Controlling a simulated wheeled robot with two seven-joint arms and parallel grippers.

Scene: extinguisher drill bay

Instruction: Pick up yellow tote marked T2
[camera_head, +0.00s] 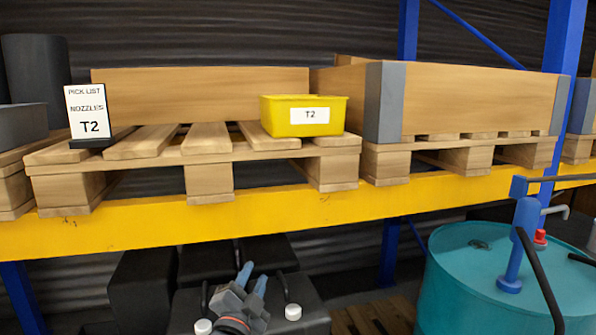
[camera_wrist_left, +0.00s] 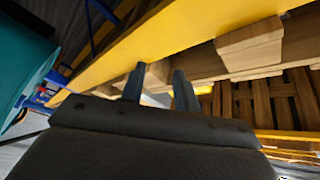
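The yellow tote (camera_head: 277,117) with a white T2 label stands upright on the right part of a wooden pallet (camera_head: 208,175) in the head view. The pallet rests on a rack shelf above a yellow beam. My left gripper (camera_head: 254,271) is below and in front of that beam, lower than the tote and well apart from it. Its two fingers, also seen in the left wrist view (camera_wrist_left: 160,70), stand apart with nothing between them. I cannot make out the tote clearly in the left wrist view. My right gripper is not in view.
The yellow beam (camera_head: 280,212) runs between my left gripper and the shelf level. A pick-list sign (camera_head: 88,112) reading T2 stands left on the pallet. A wooden-sided crate (camera_head: 470,100) is close right of the tote. A teal drum (camera_head: 450,290) with a blue pump stands lower right.

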